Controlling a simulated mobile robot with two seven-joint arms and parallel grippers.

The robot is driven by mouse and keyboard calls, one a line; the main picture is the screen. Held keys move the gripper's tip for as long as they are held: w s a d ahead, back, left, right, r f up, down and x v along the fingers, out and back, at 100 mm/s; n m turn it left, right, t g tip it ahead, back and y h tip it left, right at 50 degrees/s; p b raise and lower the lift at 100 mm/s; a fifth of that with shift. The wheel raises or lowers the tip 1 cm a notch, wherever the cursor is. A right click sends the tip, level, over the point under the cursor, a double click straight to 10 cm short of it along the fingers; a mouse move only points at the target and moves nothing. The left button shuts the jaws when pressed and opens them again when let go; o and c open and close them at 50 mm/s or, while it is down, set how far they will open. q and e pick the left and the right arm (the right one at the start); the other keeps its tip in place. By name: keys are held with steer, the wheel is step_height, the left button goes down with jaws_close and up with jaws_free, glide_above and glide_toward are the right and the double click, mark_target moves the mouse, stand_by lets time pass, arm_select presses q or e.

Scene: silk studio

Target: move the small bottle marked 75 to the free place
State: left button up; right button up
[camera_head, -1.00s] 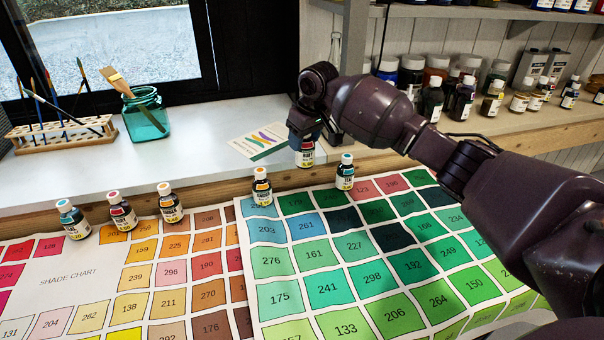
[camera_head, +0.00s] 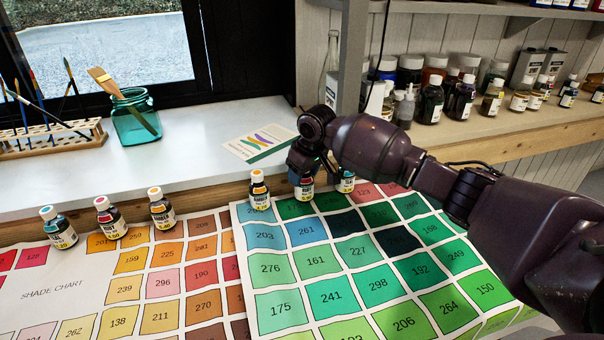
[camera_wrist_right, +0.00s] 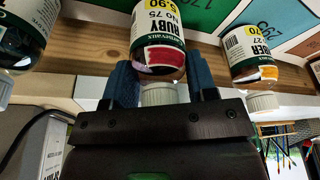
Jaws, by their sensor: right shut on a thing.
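The small bottle marked 75 (camera_head: 306,190) has a red mark on its label, which reads "RUBY" in the right wrist view (camera_wrist_right: 158,35). My right gripper (camera_head: 304,168) is shut on it, with blue fingers (camera_wrist_right: 160,78) on either side near its white cap. The bottle is upright in the gap between the amber bottle (camera_head: 260,190) and the blue-capped bottle (camera_head: 346,184), at the back edge of the green chart. Its base is about level with theirs; I cannot tell whether it touches the chart. My left gripper is not in view.
Three more small bottles, blue-capped (camera_head: 58,230), red-capped (camera_head: 110,219) and orange-capped (camera_head: 161,209), stand at the left on the shade chart (camera_head: 60,285). Behind are a wooden ledge (camera_head: 210,193), a card (camera_head: 262,143) and a brush jar (camera_head: 135,118). Shelf bottles stand at right.

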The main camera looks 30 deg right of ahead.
mark_target(311, 180)
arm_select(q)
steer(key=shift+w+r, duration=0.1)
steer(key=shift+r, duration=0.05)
arm_select(e)
steer(key=o, duration=1)
arm_select(q)
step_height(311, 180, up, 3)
steer(key=p, duration=0.4)
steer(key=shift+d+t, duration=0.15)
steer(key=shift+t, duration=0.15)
arm_select(e)
steer(key=v, duration=1.2)
steer(key=shift+r, duration=0.1)
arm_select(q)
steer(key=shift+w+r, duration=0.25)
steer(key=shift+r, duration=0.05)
